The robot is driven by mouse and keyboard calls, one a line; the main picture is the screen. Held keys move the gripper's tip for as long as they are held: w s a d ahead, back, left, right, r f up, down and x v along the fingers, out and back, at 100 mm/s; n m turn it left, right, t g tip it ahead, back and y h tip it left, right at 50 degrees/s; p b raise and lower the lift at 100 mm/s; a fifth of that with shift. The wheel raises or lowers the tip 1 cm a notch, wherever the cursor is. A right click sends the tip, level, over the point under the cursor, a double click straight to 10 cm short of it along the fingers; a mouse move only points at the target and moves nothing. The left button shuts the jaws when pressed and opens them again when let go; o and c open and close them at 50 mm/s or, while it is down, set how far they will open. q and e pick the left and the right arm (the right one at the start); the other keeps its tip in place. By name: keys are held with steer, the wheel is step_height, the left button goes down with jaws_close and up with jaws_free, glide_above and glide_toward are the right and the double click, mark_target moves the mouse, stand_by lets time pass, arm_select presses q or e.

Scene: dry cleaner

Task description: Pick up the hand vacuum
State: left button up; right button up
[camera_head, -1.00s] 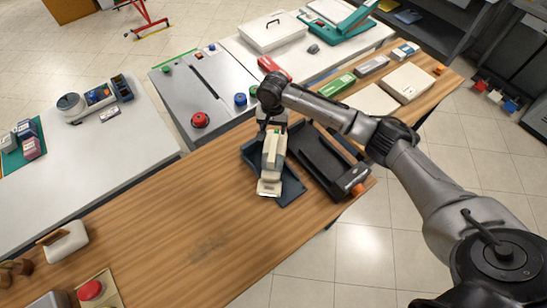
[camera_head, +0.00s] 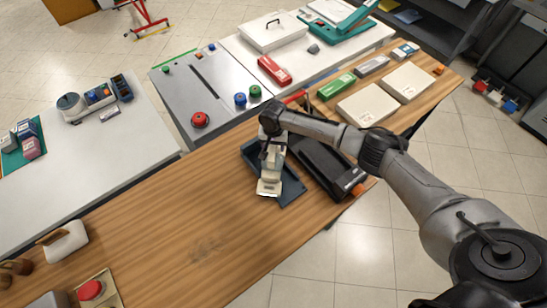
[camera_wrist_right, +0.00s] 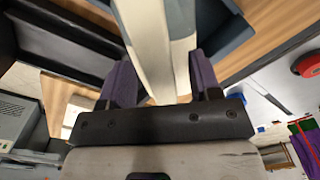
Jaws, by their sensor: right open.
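The cream and grey hand vacuum (camera_head: 269,185) lies in a dark blue-grey tray (camera_head: 291,191) on the wooden table. My right gripper (camera_head: 273,152) is over its far end and hides that part in the head view. In the right wrist view the open jaws (camera_wrist_right: 163,82), with purple pads, stand on either side of the cream vacuum body (camera_wrist_right: 150,45). Gaps to the pads look small; contact cannot be told. My left gripper is not in view.
Green (camera_head: 337,85) and red (camera_head: 274,70) items and pale boxes (camera_head: 368,106) lie beyond.

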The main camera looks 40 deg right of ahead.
steer(key=shift+f, duration=0.3)
steer(key=shift+f, duration=0.25)
stand_by(0.6)
jaws_close()
stand_by(0.5)
steer(key=shift+r, duration=0.1)
stand_by(0.8)
